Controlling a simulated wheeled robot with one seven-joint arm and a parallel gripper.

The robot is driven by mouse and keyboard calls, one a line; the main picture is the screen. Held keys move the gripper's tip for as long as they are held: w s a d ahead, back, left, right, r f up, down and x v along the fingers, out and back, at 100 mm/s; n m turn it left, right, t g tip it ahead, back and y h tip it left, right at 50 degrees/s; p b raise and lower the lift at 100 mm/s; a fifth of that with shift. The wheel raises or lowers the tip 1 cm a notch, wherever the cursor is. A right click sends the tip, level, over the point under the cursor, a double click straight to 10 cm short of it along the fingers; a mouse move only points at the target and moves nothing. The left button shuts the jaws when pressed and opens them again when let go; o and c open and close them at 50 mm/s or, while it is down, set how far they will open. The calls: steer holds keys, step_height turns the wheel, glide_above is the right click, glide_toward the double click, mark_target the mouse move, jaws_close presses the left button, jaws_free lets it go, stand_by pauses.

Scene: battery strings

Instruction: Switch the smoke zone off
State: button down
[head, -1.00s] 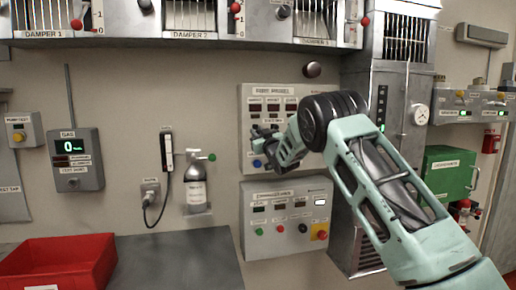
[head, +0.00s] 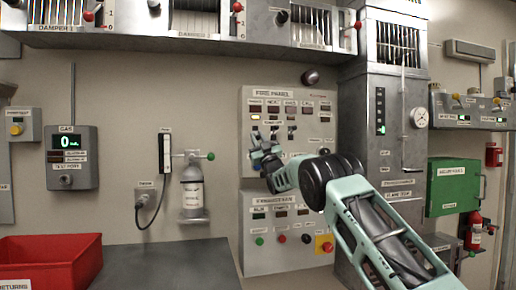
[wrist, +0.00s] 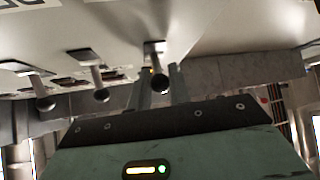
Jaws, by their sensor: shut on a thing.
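The fire panel (head: 328,128) is a pale wall panel with a row of labelled dark windows and small toggle switches below them. The label over the leftmost column is too small to read surely. My gripper (head: 258,148) is at the panel's left side, below the leftmost window. In the wrist view, my gripper (wrist: 160,76) has its two fingers on either side of one toggle lever (wrist: 158,83), shut on it. Two more levers, a middle one (wrist: 98,78) and a far left one (wrist: 42,98), stand free to its left. The held switch's base is partly hidden.
A second panel (head: 270,262) with coloured buttons is just below the fire panel. A dark round knob (head: 310,77) sits above it. A grey metal cabinet (head: 400,140) stands close on the right. A red bin (head: 60,262) is at lower left.

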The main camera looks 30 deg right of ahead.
steer(key=shift+w+f+n+t+b, duration=0.1)
steer(key=shift+f+n+t+b, duration=0.1)
steer(key=shift+n+t+b, duration=0.4)
steer(key=c, duration=1.3)
jaws_free()
steer(key=shift+c, duration=0.2)
steer(key=b+v, duration=0.5)
steer(key=v, duration=1.2)
steer(key=shift+s+d, duration=0.15)
steer(key=shift+s, duration=0.15)
